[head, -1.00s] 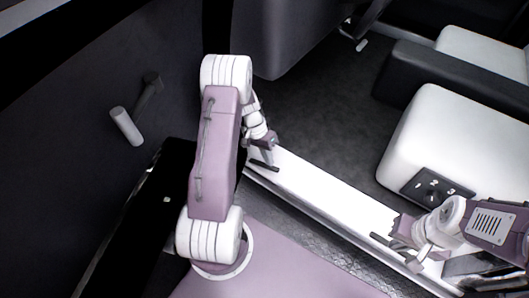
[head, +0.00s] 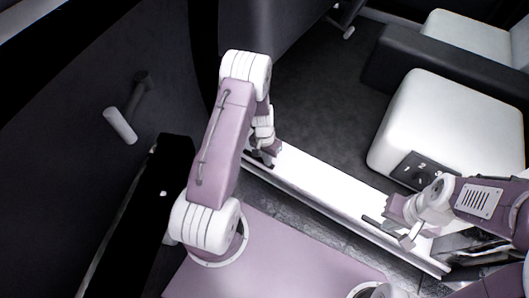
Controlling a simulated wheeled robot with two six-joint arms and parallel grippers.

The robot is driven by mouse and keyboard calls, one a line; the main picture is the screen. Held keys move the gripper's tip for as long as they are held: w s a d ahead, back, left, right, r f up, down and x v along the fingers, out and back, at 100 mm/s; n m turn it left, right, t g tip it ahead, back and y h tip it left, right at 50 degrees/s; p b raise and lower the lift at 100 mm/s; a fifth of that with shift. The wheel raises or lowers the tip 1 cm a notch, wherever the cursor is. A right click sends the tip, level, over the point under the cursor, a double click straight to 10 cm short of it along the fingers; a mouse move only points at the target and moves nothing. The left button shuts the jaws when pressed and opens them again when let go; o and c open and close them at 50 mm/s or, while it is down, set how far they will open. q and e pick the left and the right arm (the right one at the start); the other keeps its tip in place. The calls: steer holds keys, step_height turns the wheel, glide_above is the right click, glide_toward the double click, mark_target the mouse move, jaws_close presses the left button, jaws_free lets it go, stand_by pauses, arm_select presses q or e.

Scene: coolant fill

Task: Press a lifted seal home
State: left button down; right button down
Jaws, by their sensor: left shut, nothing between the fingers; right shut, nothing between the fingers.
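My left gripper (head: 266,158) is shut and empty, low over the left end of the white door sill (head: 325,184). Its fingertips are partly hidden by my wrist, and I cannot tell whether they touch the sill. My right gripper (head: 389,232) is shut and empty, over or beside the right part of the sill. I cannot make out a lifted stretch of seal. The dark edges around the door opening are too black to tell a seal from trim.
A white seat (head: 440,115) with a black control panel (head: 421,170) stands beyond the sill at the right. The open dark door (head: 60,170) with a pale handle (head: 120,126) is at the left. Dark carpet (head: 325,115) lies clear between sill and seat.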

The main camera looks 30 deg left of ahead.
arm_select(q)
steer(key=shift+f, duration=0.1)
stand_by(0.3)
steer(key=shift+r+p, duration=1.05)
steer(key=shift+r, duration=0.05)
step_height(320, 180, up, 4)
steer(key=p, duration=0.3)
steer(key=shift+w+d+p, duration=0.1)
steer(key=shift+p, duration=0.3)
step_height(320, 180, up, 9)
steer(key=p, duration=0.3)
steer(key=shift+r, duration=0.2)
